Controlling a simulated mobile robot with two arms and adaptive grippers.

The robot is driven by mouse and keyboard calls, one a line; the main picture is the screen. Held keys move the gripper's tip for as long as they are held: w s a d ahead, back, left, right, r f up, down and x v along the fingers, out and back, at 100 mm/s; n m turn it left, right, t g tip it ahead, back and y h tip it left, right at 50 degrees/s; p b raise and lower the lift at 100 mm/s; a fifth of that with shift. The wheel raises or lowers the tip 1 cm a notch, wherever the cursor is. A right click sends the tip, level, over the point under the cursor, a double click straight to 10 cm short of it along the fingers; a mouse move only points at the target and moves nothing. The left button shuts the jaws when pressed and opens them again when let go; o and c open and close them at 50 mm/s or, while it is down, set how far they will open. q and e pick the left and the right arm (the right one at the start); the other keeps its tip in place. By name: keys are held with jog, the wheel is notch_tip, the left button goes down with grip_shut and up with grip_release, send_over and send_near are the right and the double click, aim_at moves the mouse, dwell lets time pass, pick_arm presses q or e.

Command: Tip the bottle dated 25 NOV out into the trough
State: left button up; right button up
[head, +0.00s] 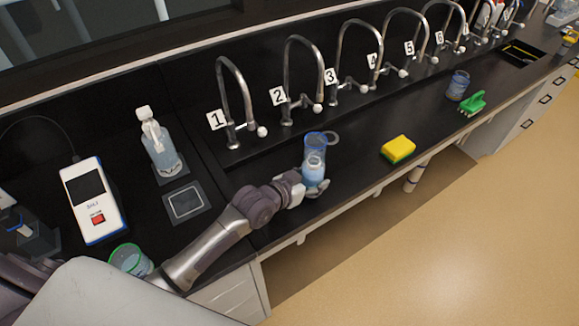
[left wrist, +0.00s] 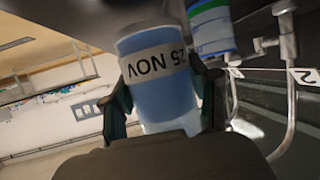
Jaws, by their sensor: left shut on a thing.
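My left gripper (head: 314,188) is shut on a clear bottle (head: 314,169) of blue liquid, held over the bench. In the left wrist view this bottle (left wrist: 165,95) fills the middle between the fingers (left wrist: 160,110), and its white label reads 25 NOV. In the head view it looks roughly upright. A second blue vessel (head: 316,142) shows just behind it; a vessel with a blue and green label also shows in the left wrist view (left wrist: 211,28). The dark trough (head: 268,151) seems to run below the taps, its depth unclear. My right gripper is out of view.
Numbered curved taps (head: 249,95) line the back. A yellow sponge (head: 398,149), green brush (head: 473,102) and blue beaker (head: 458,85) stand to the right. A wash bottle (head: 159,142), meter (head: 94,200) and green-rimmed beaker (head: 130,259) are at left. Bench beside the sponge is clear.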

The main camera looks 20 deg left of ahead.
pick_arm(q)
jog(key=shift+r, duration=0.15)
jog(key=shift+s+a+r+n, duration=0.1)
jog(key=shift+a+r+n, duration=0.05)
jog(key=shift+n, duration=0.15)
jog(key=shift+w+n+g+h+b, duration=0.25)
jog(key=shift+n+g+h+b, duration=0.15)
jog(key=shift+n+g, duration=0.1)
jog(key=shift+a+r+n+g+h+b, duration=0.2)
jog(key=shift+r+n+g+h+b, duration=0.1)
jog(key=shift+r+n+h, duration=0.2)
jog(key=shift+w+a+r+n+g, duration=0.2)
jog(key=shift+n+g, duration=0.1)
jog(key=shift+n, duration=0.2)
jog(key=b, duration=0.1)
jog(key=n+h+b, duration=0.1)
jog(key=shift+a+f+b, duration=0.2)
jog(key=shift+f+b, duration=0.1)
jog(key=shift+f, duration=0.1)
jog(key=shift+w+d+n+g+h, duration=0.1)
jog(key=shift+d+n+g+h, duration=0.05)
jog(key=shift+n+g+h, duration=0.25)
